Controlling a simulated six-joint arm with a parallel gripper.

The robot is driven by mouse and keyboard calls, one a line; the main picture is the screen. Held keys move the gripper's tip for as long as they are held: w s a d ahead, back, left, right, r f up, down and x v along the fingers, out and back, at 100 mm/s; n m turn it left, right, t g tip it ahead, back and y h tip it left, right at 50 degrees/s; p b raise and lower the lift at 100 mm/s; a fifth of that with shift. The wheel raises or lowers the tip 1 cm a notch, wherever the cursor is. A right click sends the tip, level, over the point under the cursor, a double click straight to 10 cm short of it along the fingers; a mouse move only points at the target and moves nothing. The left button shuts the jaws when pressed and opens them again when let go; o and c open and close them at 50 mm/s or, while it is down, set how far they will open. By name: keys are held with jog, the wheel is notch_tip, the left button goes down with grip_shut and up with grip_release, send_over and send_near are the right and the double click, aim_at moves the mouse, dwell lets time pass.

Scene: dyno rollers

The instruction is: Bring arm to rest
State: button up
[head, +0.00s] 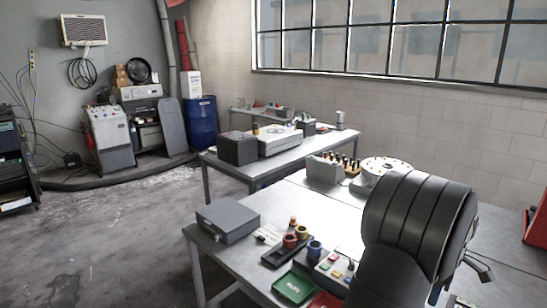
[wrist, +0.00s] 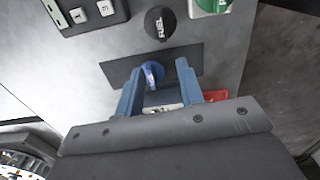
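My arm fills the right of the head view as a dark, ribbed housing, and it hides most of my gripper there. In the wrist view my gripper (wrist: 159,66) shows two blue fingers standing apart. A small blue ring-like piece (wrist: 152,73) appears between the fingertips over a dark rectangular plate (wrist: 118,70). Bare gaps show beside it, so it does not look gripped. I cannot tell its height relative to the fingertips.
On the near workbench are a grey box (head: 228,219), red and blue rollers (head: 314,249), a button box (head: 333,268) and a green tray (head: 293,287).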

jog(key=w+a+r+n, duration=0.1)
jog(key=w+a+n, duration=0.3)
jog(key=w, duration=0.5)
jog(key=w+a+n, duration=0.2)
jog(key=w+a, duration=0.3)
jog(key=w, duration=0.4)
jog(key=w+a+n, duration=0.5)
jog(key=w+a, duration=0.8)
jog(key=a, duration=0.4)
jog(key=shift+w+n, duration=0.3)
jog(key=shift+w, duration=0.1)
jog(key=shift+d+r, duration=0.1)
dwell(0.3)
